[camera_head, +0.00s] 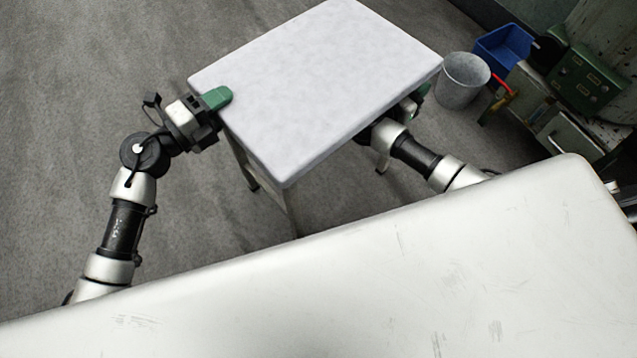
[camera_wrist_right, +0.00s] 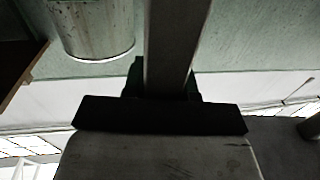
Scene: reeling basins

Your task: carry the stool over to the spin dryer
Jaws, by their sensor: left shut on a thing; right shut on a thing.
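The stool (camera_head: 320,75) has a pale grey-white rectangular top and thin legs, and it is in front of me in the head view. My left gripper (camera_head: 216,98), with green fingertips, is shut on the left edge of its top. My right gripper (camera_head: 416,104) is at the right side, partly hidden under the top. In the right wrist view, the right gripper (camera_wrist_right: 168,88) is shut on a straight grey bar of the stool (camera_wrist_right: 174,40). Whether the legs touch the floor is unclear. I cannot make out the spin dryer.
A grey metal bucket (camera_head: 463,80) stands just right of the stool; it also shows in the right wrist view (camera_wrist_right: 95,28). The floor to the left is clear.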

